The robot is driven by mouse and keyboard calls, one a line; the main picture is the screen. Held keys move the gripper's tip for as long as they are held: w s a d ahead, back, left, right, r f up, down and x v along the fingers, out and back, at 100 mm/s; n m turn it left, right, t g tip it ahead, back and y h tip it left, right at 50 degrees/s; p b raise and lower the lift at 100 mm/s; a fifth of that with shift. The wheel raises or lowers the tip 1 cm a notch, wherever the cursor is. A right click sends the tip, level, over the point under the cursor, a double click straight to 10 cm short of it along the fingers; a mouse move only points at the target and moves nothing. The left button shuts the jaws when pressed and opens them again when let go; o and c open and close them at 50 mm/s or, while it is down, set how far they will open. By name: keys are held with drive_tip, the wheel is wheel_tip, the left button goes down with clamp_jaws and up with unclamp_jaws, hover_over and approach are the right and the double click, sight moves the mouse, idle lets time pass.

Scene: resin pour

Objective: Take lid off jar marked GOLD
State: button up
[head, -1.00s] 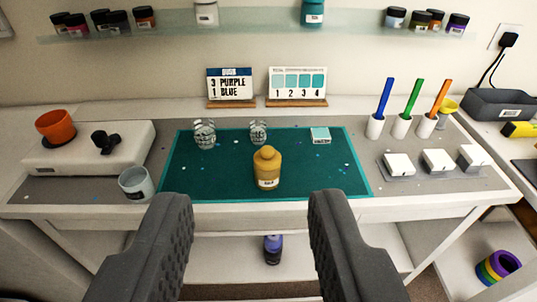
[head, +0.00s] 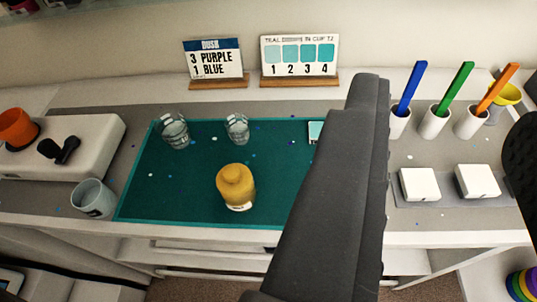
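The gold-coloured jar (head: 236,190) stands upright on the green mat (head: 190,198), with its rounded gold lid (head: 235,173) on top. A white label shows low on its front, too small to read. My gripper (head: 447,108) is open and empty, with its fingers wide apart. The left finger is to the right of the jar and does not touch it. The right finger is cut off by the right edge of the picture. The left finger hides the right part of the mat.
Two clear cups (head: 174,131) stand behind the jar, and a grey cup (head: 93,198) is at the left. White holders with blue, green and orange sticks (head: 461,87) and white blocks (head: 419,184) are at the right. Two cards (head: 213,61) stand at the back.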

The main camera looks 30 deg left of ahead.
drive_tip(key=shift+s+a, duration=0.1)
drive_tip(key=shift+a, duration=0.25)
drive_tip(key=o, duration=0.8)
drive_tip(key=shift+w+a+r+p, duration=0.1)
drive_tip(key=shift+w+a+p, duration=0.05)
drive_tip(key=shift+w+p, duration=0.15)
drive_tip(key=shift+o, duration=0.2)
drive_tip(key=n+g+p, duration=1.5)
drive_tip(key=n+p, duration=0.5)
drive_tip(key=p, duration=1.2)
hover_over(231, 172)
drive_tip(key=f, duration=2)
drive_tip(key=shift+w+d+f, duration=0.35)
drive_tip(key=shift+s+a+f, duration=0.1)
drive_tip(key=shift+f, duration=0.75)
drive_tip(key=shift+s+a+f, duration=0.15)
drive_tip(key=shift+f, duration=0.75)
drive_tip(key=shift+s+a+f, duration=0.1)
drive_tip(key=shift+f, duration=0.75)
drive_tip(key=shift+c, duration=0.3)
